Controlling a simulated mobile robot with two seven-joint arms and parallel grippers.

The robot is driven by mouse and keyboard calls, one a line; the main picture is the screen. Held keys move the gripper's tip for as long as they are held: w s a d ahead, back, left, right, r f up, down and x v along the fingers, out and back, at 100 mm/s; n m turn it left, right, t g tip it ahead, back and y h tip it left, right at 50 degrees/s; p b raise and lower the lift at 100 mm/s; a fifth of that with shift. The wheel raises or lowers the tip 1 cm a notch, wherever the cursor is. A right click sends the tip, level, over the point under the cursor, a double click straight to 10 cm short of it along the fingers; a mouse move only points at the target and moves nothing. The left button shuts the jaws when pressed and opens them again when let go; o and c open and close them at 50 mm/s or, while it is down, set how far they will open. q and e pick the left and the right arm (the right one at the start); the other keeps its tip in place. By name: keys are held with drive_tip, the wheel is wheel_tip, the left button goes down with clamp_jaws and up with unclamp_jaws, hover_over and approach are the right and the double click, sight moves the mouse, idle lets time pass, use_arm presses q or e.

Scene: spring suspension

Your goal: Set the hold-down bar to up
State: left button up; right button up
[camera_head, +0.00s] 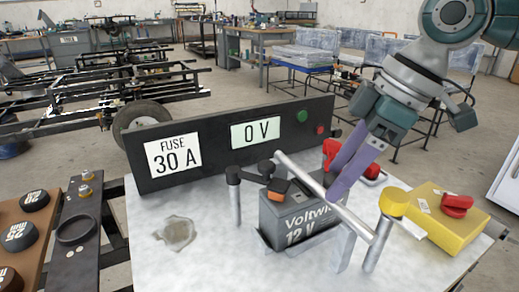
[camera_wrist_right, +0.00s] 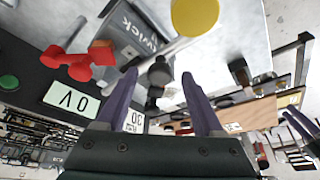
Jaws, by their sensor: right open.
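The hold-down bar (camera_head: 325,197) is a pale metal rod that slants over the grey Voltwick 12 V battery (camera_head: 292,222) in the head view. Its near end is beside the yellow-capped post (camera_head: 380,232); its far end is near a short black-topped post (camera_head: 235,195). My right gripper (camera_head: 333,182) is open, its purple fingers pointing down close behind the bar. In the right wrist view, the gap between its fingers (camera_wrist_right: 159,76) is over a black round part (camera_wrist_right: 159,71), near the battery (camera_wrist_right: 135,38). Purple fingers, apparently my left gripper (camera_wrist_right: 300,128), show at the right edge.
A black panel (camera_head: 218,132) reading 0 V and FUSE 30 A stands behind the battery. Red parts lie behind the gripper. Round black weights (camera_head: 22,236) sit at far left. The white tabletop's front left is mostly clear.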

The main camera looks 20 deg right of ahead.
clamp_jaws()
idle(0.6)
idle(0.9)
